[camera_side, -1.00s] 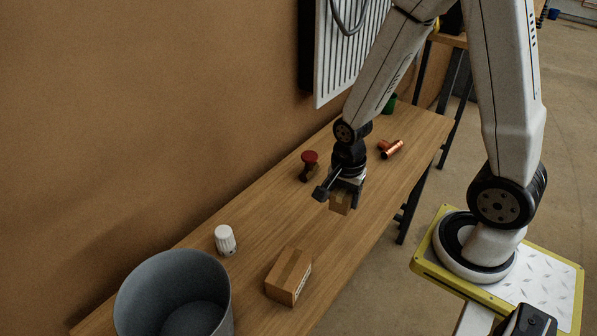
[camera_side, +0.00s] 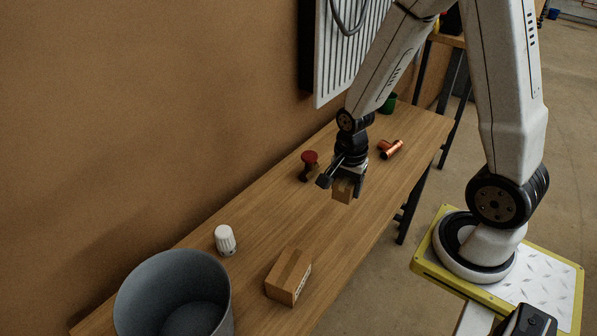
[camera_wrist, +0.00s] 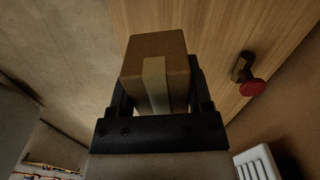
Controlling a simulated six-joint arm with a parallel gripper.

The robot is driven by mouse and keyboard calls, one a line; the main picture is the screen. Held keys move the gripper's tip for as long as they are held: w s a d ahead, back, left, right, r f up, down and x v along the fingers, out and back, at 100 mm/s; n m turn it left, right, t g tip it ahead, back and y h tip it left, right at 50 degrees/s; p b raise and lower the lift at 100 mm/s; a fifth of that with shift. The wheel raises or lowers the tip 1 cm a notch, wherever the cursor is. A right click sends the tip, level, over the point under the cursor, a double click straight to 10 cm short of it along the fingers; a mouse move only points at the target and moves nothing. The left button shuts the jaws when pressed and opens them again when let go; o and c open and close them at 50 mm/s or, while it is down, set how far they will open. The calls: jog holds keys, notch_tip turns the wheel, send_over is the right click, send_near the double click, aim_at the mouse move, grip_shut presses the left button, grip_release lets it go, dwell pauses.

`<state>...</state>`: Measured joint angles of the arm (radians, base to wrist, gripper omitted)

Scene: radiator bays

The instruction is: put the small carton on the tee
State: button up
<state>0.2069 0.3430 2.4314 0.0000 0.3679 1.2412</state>
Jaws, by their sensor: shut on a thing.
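The small carton (camera_side: 343,190) is a brown box held in my gripper (camera_side: 347,183), above the wooden bench. In the wrist view the small carton (camera_wrist: 158,75) has a pale tape strip and sits between the two black fingers of my gripper (camera_wrist: 158,95). The tee (camera_side: 391,148) is a shiny copper pipe fitting lying on the bench, to the right of and behind my gripper. It does not show clearly in the wrist view.
A larger taped carton (camera_side: 289,276), a white ribbed knob (camera_side: 225,240) and a grey bin (camera_side: 172,296) stand toward the near end. A red-topped valve (camera_side: 309,164) stands left of my gripper. A green object (camera_side: 389,103) and white radiator (camera_side: 345,50) are behind.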

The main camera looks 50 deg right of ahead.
jog(key=s+d+r+m, duration=0.1)
jog(key=s+d+r, duration=0.15)
jog(key=d, duration=1.15)
jog(key=s+d+r, duration=0.1)
jog(key=s+d, duration=0.2)
jog(key=d, duration=1.1)
send_over(389, 144)
jog(key=f, duration=0.5)
jog(key=s+f, duration=0.1)
jog(key=f, duration=0.2)
jog(key=shift+a+f, duration=0.35)
jog(key=shift+w+d+f, duration=0.25)
jog(key=shift+w+f, duration=0.05)
jog(key=shift+f, duration=0.1)
jog(key=shift+w+d+f, duration=0.2)
jog(key=shift+d+f, duration=0.05)
jog(key=shift+f, duration=1.6)
jog(key=shift+f, duration=0.15)
